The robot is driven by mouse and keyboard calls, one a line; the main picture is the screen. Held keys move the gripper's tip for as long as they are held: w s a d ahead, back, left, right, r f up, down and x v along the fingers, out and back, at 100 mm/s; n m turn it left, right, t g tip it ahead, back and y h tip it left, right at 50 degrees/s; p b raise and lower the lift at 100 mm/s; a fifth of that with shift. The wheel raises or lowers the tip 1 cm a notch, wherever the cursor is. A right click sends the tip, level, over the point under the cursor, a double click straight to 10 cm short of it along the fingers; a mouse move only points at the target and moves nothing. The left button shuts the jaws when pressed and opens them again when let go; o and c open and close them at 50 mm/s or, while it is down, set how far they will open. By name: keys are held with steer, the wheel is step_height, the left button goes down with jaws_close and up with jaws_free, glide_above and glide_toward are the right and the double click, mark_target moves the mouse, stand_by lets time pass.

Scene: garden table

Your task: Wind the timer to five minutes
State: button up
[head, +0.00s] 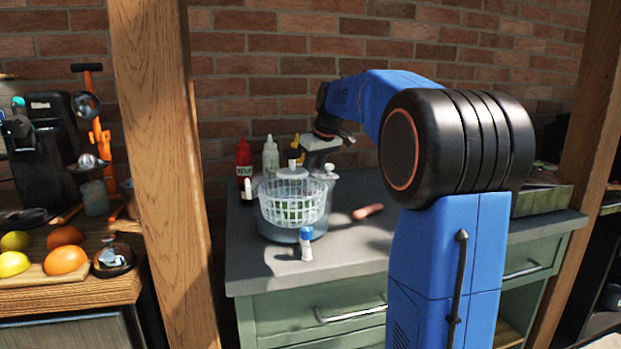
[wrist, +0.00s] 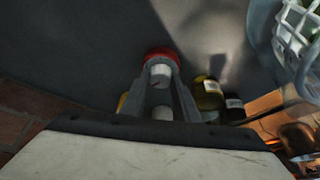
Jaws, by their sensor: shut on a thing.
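My gripper (wrist: 160,78) is shut on a small round thing with a red body and a white middle part (wrist: 159,68), between the fingertips in the wrist view. It looks like the timer, but no dial marks are readable. Another white part (wrist: 162,112) shows between the fingers nearer the palm; I cannot tell what it belongs to. In the head view my gripper (head: 313,158) is low over the back of the grey counter (head: 345,255), behind the basket. What it holds is not clear there.
A white basket (head: 292,210) sits in a clear bowl (head: 283,232) near my gripper. Red (head: 244,158) and white (head: 271,157) bottles stand by the brick wall. A blue-capped shaker (head: 306,246) stands in front. The counter's front is mostly clear.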

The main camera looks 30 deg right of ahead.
steer(key=m, duration=0.2)
steer(key=m+h, duration=0.1)
steer(key=shift+a+m, duration=0.2)
steer(key=shift+m, duration=0.2)
steer(key=m+h, duration=0.1)
steer(key=m, duration=0.2)
steer(key=shift+w+a+h, duration=0.1)
steer(key=shift+h, duration=0.3)
steer(key=m+g+h, duration=0.1)
steer(key=m, duration=0.2)
steer(key=m+g, duration=0.1)
steer(key=m, duration=0.3)
steer(key=shift+w+a+h, duration=0.1)
steer(key=shift+h, duration=0.3)
steer(key=o, duration=1)
steer(key=shift+r, duration=0.1)
steer(key=v, duration=1.7)
steer(key=shift+w+a+r, duration=0.15)
steer(key=shift+w, duration=0.1)
